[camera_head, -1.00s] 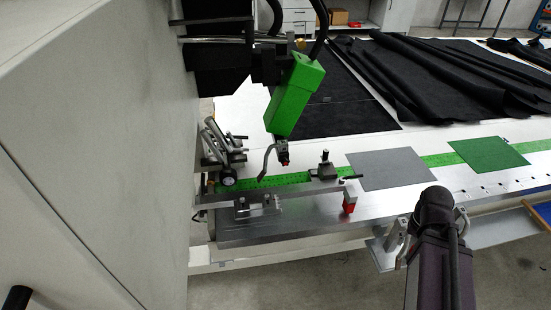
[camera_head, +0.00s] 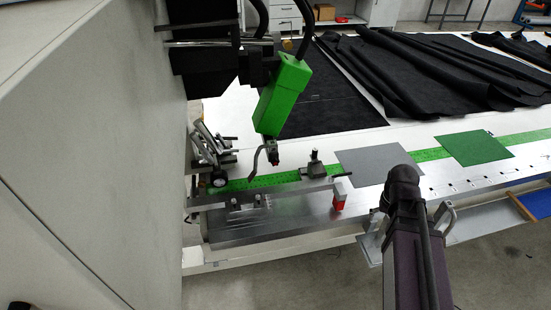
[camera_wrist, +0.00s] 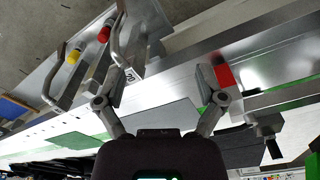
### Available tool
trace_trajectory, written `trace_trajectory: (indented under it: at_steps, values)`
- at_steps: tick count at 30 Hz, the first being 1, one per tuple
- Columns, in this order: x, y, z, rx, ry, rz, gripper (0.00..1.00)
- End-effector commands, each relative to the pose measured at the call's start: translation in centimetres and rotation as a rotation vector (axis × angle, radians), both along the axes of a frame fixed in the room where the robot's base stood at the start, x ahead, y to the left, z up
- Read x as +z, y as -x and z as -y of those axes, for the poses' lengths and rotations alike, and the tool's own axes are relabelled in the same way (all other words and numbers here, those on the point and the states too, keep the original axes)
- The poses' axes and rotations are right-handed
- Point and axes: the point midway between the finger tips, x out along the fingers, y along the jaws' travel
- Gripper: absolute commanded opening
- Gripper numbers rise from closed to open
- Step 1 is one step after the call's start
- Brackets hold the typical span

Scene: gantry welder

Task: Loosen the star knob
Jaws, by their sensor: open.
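I cannot pick out the star knob for certain. A small clamp block with a dark knob on top (camera_head: 314,156) sits on the table rail below the green welding head (camera_head: 284,97). A dark round wheel (camera_head: 218,178) is on the tilted metal fixture at the left. In the wrist view my gripper (camera_wrist: 165,82) is open and empty, its fingers spread wide above the table's front edge. A red block (camera_wrist: 222,76) shows close beside the right finger; it is also in the head view (camera_head: 338,200). My gripper is hidden in the head view.
A bracket with metal handles and red and yellow buttons (camera_wrist: 103,35) projects from the table's front edge. A grey sheet (camera_head: 370,166) and a green sheet (camera_head: 475,147) lie flat. Black fabric (camera_head: 420,75) covers the back. A large white cabinet (camera_head: 90,160) blocks the left.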

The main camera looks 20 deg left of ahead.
Motion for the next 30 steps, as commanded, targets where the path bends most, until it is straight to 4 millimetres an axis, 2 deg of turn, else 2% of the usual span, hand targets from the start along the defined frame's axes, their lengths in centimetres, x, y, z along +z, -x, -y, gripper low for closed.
trace_trajectory:
  at_steps: [1, 6, 11, 15, 24, 27, 30]
  values:
    - [1.1, -1.2, -1.5, 0.025, 0.0, 0.015, 0.89]
    - [3.2, -4.0, -6.7, 0.104, -0.001, 0.071, 0.89]
    - [5.2, -6.2, -12.3, 0.182, -0.008, 0.127, 0.89]
    - [7.0, -7.7, -17.6, 0.249, -0.019, 0.175, 0.89]
    - [10.7, -9.0, -29.3, 0.39, -0.054, 0.272, 0.89]
    - [11.6, -9.0, -32.3, 0.424, -0.065, 0.296, 0.89]
    - [12.2, -8.9, -34.5, 0.448, -0.073, 0.315, 0.89]
